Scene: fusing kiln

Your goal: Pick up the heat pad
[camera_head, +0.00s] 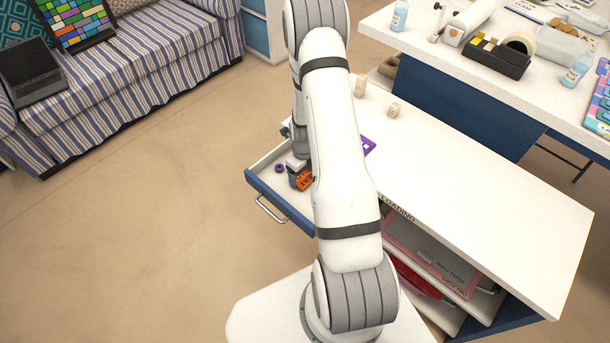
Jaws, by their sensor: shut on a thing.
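The heat pad (304,182) is a small orange piece with dark lettering, seen at the open drawer (258,186) on the left of the white-topped cabinet. My gripper (297,166) is directly above it, pointing down and shut on it. My arm covers the pad's right side and much of the gripper. I cannot tell whether the pad still touches the drawer floor.
A small purple ring (279,168) lies in the drawer beside the pad. A purple piece (368,146) and two cream blocks (394,110) are on the cabinet top (500,225), otherwise clear. A striped sofa (130,65) stands left, across open floor.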

